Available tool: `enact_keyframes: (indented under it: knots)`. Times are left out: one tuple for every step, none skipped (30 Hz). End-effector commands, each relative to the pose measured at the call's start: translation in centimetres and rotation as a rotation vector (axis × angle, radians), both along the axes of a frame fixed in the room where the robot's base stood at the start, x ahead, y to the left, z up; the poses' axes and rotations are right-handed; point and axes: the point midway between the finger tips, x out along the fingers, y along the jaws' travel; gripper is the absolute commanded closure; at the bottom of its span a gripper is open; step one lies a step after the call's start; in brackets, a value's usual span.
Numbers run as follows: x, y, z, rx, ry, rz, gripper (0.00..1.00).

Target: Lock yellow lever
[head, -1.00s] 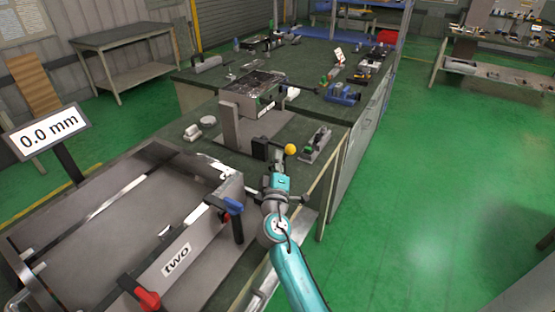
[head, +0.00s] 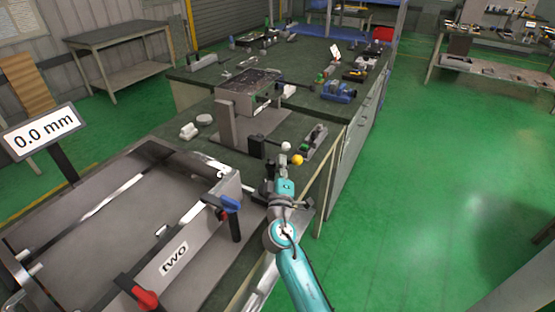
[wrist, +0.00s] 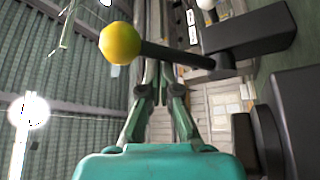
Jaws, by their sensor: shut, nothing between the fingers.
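The yellow lever shows as a yellow ball (head: 297,160) at the edge of the green worktop, right of a black block (head: 257,146). In the wrist view the yellow ball (wrist: 120,43) sits on a dark rod that runs right to a black block (wrist: 250,38). A white ball (head: 286,146) is just behind and left of the yellow one. My gripper (wrist: 163,78) is shut and empty. Its fingers point up toward the rod in the wrist view, and the rod crosses in front of their tips. I cannot tell whether they touch it. In the head view the fingers are hard to make out.
A metal box labelled "two" (head: 130,230), with blue (head: 229,202) and red (head: 146,297) handles, stands left of my arm. A grey stand (head: 228,122) is behind the lever. A small green-topped device (head: 315,137) lies right of it. Green floor at right is open.

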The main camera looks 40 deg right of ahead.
Motion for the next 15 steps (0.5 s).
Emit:
enact_keyframes:
  knots:
    - [-0.3, -0.1, -0.3, 0.000, 0.002, -0.002, 1.00]
    - [-0.4, -0.2, -0.5, -0.001, 0.002, -0.002, 1.00]
    - [-0.6, -0.2, -0.7, -0.001, 0.003, -0.002, 1.00]
    - [-0.7, -0.3, -0.9, 0.000, 0.002, -0.002, 1.00]
    - [-0.8, -0.3, -1.0, 0.001, 0.003, -0.001, 1.00]
    - [-0.9, -0.3, -1.2, -0.001, 0.003, -0.001, 1.00]
    - [-1.0, -0.4, -1.4, -0.001, 0.003, -0.001, 1.00]
    - [-1.1, -0.4, -1.5, 0.000, 0.002, -0.001, 1.00]
    - [-1.2, -0.4, -1.7, 0.000, 0.002, -0.001, 1.00]
    - [-1.2, -0.5, -1.8, 0.000, 0.002, -0.001, 1.00]
    - [-1.3, -0.5, -1.9, -0.001, 0.001, -0.001, 1.00]
    - [-1.4, -0.5, -2.1, -0.001, 0.001, -0.001, 1.00]
    - [-1.4, -0.5, -2.3, 0.000, 0.002, -0.001, 1.00]
    - [-1.5, -0.6, -2.4, 0.000, 0.002, -0.001, 1.00]
    - [-1.5, -0.6, -2.6, 0.000, 0.002, -0.001, 1.00]
